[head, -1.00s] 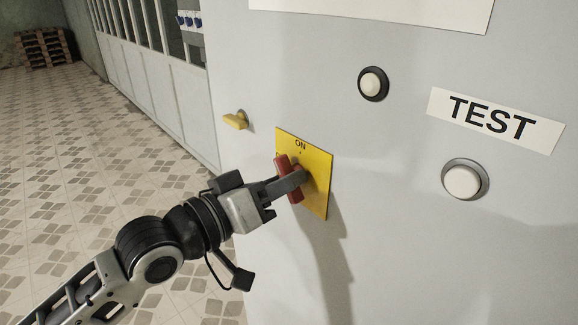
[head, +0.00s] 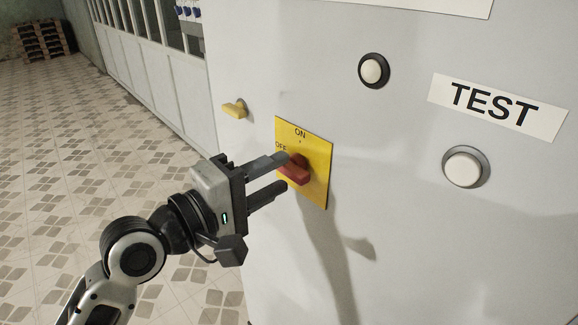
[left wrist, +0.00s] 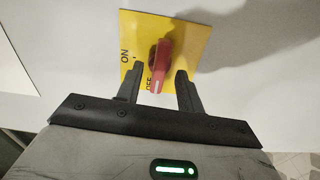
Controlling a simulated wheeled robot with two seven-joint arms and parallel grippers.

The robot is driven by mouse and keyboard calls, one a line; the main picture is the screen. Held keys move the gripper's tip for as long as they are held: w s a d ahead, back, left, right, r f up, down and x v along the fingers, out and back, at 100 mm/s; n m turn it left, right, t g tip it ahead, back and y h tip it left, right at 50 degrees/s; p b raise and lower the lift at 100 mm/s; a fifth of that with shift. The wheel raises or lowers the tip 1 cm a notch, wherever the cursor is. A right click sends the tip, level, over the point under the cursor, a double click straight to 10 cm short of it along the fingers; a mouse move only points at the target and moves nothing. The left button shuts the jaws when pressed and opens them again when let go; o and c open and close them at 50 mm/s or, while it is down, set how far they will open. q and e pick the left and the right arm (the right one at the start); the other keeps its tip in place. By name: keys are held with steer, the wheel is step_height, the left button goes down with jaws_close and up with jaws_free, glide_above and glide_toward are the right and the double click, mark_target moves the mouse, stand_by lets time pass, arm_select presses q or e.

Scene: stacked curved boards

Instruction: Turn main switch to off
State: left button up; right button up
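The main switch is a red handle (head: 297,170) on a yellow plate (head: 319,160) marked ON at the top and OFF at the left. The handle lies roughly sideways, its end toward OFF. In the left wrist view the red handle (left wrist: 162,62) stands on the yellow plate (left wrist: 190,35), its marked end by the OFF lettering. My left gripper (head: 284,172) is open at the switch, one finger above and one below the handle's end. In the left wrist view gaps show between the handle and both fingers. My right gripper is not in view.
A grey cabinet front (head: 400,250) carries the switch. A white button (head: 462,168) sits below the TEST label (head: 497,107), and another white button (head: 373,70) is higher up. A yellow handle (head: 235,109) sticks out at the left edge. Tiled floor (head: 80,170) lies left.

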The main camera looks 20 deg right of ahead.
arm_select(q)
steer(key=shift+v, duration=2.55)
steer(key=shift+d, duration=0.1)
steer(key=x, duration=0.7)
steer(key=m, duration=0.3)
steer(key=shift+m, duration=0.3)
steer(key=shift+w, duration=0.15)
steer(key=w+a+n+t, duration=0.1)
steer(key=w+a+t, duration=0.2)
steer(key=w+a, duration=0.15)
steer(key=s+a+f+t+y, duration=0.1)
steer(key=a+f+t+y, duration=0.15)
steer(key=a+f, duration=0.45)
steer(key=s+a+f+t+y, duration=0.1)
steer(key=a+f+y, duration=0.25)
steer(key=f, duration=0.65)
steer(key=s+a+f+m+g+y, duration=0.1)
steer(key=s+a+f+y, duration=0.3)
steer(key=s+a+f, duration=0.3)
steer(key=s+a+f+m+g+y, duration=0.1)
steer(key=s+a+f+y, duration=0.3)
steer(key=s+a+f, duration=0.4)
step_height(320, 180, down, 5)
steer(key=shift+s+a+r+m+g, duration=0.2)
steer(key=shift+s+m+g, duration=0.15)
steer(key=shift+s+m, duration=0.4)
